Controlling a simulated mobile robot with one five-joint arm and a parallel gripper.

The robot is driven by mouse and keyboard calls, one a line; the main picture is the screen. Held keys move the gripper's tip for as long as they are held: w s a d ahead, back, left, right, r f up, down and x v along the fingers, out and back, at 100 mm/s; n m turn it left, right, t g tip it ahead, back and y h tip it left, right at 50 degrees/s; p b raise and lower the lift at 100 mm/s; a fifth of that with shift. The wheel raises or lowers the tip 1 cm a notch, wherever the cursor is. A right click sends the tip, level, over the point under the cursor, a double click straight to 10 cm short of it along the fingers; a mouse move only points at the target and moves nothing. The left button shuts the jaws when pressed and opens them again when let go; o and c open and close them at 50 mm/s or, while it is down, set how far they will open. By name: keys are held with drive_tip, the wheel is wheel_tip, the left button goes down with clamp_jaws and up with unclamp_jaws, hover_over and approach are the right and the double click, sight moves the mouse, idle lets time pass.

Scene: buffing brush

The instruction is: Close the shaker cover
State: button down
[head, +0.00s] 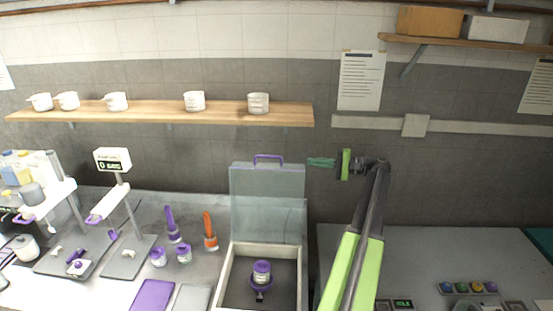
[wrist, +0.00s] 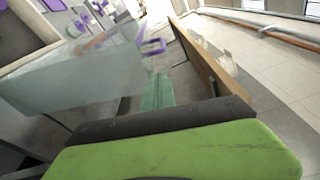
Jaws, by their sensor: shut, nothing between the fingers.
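The shaker is an open white box (head: 226,275) with a clear cover (head: 267,183) standing upright at its back. A purple handle (head: 268,157) sits on the cover's top edge. Inside is a purple and white jar (head: 262,270) on a dark floor. My gripper (head: 320,162) is shut and empty, just right of the cover's upper right corner, at about handle height. In the wrist view, the teal fingers (wrist: 158,93) point toward the cover (wrist: 75,78) and its purple handle (wrist: 152,45). I cannot tell whether they touch the cover.
A wooden shelf (head: 160,113) with several white cups runs along the wall behind. Left of the shaker are purple (head: 172,225) and orange (head: 210,232) brushes, small jars and scales. A right-hand counter (head: 440,255) holds a row of coloured buttons (head: 468,287). Air above the box is free.

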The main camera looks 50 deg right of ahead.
drive_tip(key=x, duration=1)
drive_tip(key=shift+w+a, duration=0.25)
drive_tip(key=shift+w, duration=0.1)
